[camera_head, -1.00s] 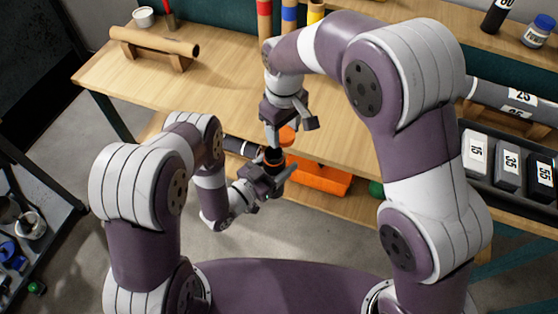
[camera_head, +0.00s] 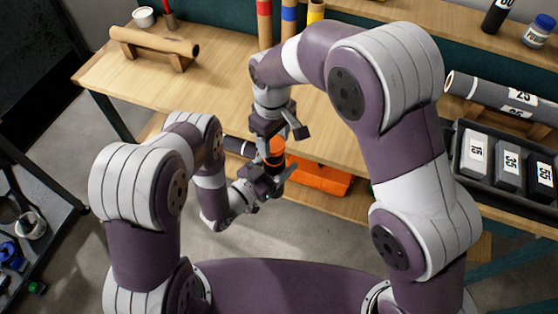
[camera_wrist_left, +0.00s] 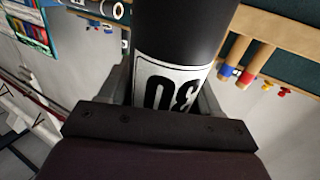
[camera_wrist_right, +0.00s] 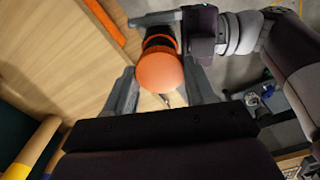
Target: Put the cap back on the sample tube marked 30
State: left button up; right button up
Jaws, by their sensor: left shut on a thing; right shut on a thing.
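The sample tube (camera_wrist_left: 185,30) is black with a white label reading 30, upside down in the left wrist view. My left gripper (camera_head: 264,178) is shut on it and holds it roughly upright, clear of the bench, in the head view. My right gripper (camera_head: 271,132) is shut on the orange cap (camera_head: 276,147), directly above the tube. In the right wrist view the cap (camera_wrist_right: 160,73) lies between the fingers, in line with the tube's dark upper end (camera_wrist_right: 159,42). Whether the cap is seated or only touching cannot be told. The left wrist view does not show the cap.
The wooden bench (camera_head: 225,85) is largely clear behind the grippers. An orange object (camera_head: 320,178) sits low just right of them. A roll on a wooden stand (camera_head: 155,41) is at back left. A dark tray (camera_head: 467,178) with labelled blocks and grey rolls (camera_head: 490,92) are right.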

jog(key=shift+f, duration=0.15)
dwell(0.7)
jog(key=shift+f, duration=0.9)
jog(key=shift+f, duration=0.55)
